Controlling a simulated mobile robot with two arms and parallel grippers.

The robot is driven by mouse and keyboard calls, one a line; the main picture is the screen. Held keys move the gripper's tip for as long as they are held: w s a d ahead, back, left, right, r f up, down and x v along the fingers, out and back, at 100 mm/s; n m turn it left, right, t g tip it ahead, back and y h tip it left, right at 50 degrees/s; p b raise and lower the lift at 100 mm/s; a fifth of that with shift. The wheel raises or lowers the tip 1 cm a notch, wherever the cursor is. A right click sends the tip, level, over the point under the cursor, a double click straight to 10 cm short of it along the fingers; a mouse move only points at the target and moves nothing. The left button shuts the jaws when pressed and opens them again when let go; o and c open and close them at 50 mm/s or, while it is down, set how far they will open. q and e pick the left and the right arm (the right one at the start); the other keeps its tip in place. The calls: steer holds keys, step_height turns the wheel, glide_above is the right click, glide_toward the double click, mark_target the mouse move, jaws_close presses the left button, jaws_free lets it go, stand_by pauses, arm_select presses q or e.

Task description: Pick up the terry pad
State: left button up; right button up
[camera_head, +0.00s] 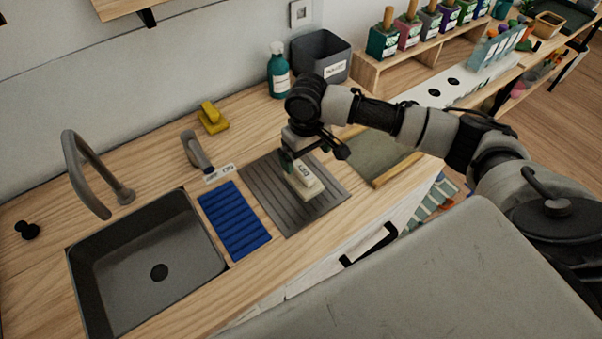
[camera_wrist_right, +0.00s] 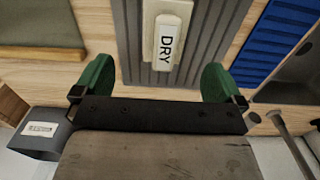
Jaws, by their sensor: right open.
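The terry pad (camera_head: 306,184) appears to be the cream block with a raised white grip marked "DRY". It lies on the grey ridged draining mat (camera_head: 276,211) on the wooden counter. In the right wrist view the pad (camera_wrist_right: 166,45) lies ahead of the green fingertips, between their lines. My right gripper (camera_head: 315,158) is open and empty, just above and behind the pad in the head view. Its two green fingers also show in the right wrist view (camera_wrist_right: 157,80), apart from the pad. My left gripper is not in view.
A blue ribbed mat (camera_head: 235,219) and a dark sink (camera_head: 105,263) lie left of the draining mat. A yellow brush-like item (camera_head: 212,118), teal bottle (camera_head: 278,72) and grey bin (camera_head: 320,57) stand behind. A grey-green board (camera_head: 378,158) lies to the right.

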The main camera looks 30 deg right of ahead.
mark_target(303, 170)
step_height(303, 170, down, 2)
steer(key=shift+s+f, duration=0.1)
steer(key=shift+f, duration=0.45)
steer(key=f, duration=0.1)
steer(key=f+p, duration=0.1)
steer(key=f, duration=0.2)
steer(key=shift+a+f+p, duration=0.1)
steer(key=shift+a+p, duration=0.25)
steer(key=shift+f, duration=0.55)
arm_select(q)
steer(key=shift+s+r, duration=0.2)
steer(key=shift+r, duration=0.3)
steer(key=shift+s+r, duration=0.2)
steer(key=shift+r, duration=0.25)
arm_select(e)
steer(key=c, duration=1)
steer(key=shift+r, duration=0.1)
steer(key=shift+c, duration=0.2)
